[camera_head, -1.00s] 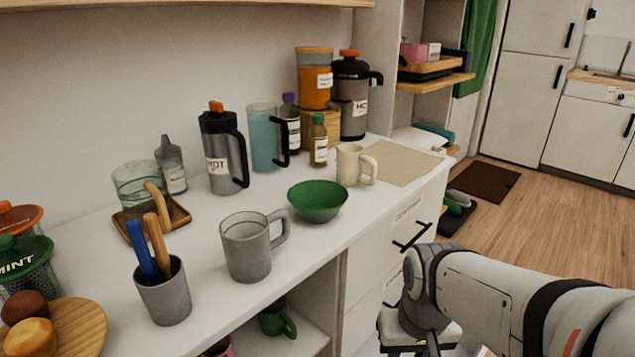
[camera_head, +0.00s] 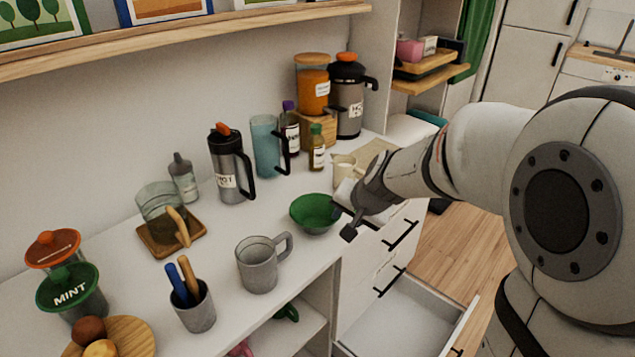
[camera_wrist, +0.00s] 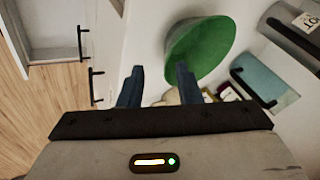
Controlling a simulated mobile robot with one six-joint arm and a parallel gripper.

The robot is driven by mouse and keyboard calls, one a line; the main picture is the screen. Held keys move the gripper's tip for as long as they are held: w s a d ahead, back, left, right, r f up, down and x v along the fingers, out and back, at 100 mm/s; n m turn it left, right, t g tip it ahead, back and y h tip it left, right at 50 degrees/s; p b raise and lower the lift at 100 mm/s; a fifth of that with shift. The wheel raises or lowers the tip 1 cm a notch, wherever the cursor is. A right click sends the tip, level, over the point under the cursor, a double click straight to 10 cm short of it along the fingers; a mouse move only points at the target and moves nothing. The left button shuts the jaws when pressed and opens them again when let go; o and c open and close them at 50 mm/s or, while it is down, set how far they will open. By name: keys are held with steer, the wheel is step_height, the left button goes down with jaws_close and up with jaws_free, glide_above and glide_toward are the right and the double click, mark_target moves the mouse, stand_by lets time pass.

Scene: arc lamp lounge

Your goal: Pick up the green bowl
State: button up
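My gripper (camera_head: 345,220) is at the bowl's right side in the head view, above the counter's front edge. In the wrist view its two dark fingers (camera_wrist: 160,80) are spread apart with nothing held between them. The right finger overlaps the bowl's rim in that picture; I cannot tell whether it touches.
Bottles and a steel flask (camera_head: 232,165) line the back. An open drawer (camera_head: 405,318) juts out below the counter.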

mark_target(316, 218)
steer(key=shift+m+t, duration=0.3)
steer(key=x, duration=0.2)
steer(key=w+b+x, duration=0.1)
steer(key=x, duration=0.2)
steer(key=r+x, duration=0.1)
steer(key=x, duration=0.1)
steer(key=shift+w+a+f+b, duration=0.1)
steer(key=shift+w+f+b, duration=0.25)
steer(key=shift+w, duration=0.1)
steer(key=shift+c, duration=0.5)
jaws_close()
steer(key=shift+r, duration=0.1)
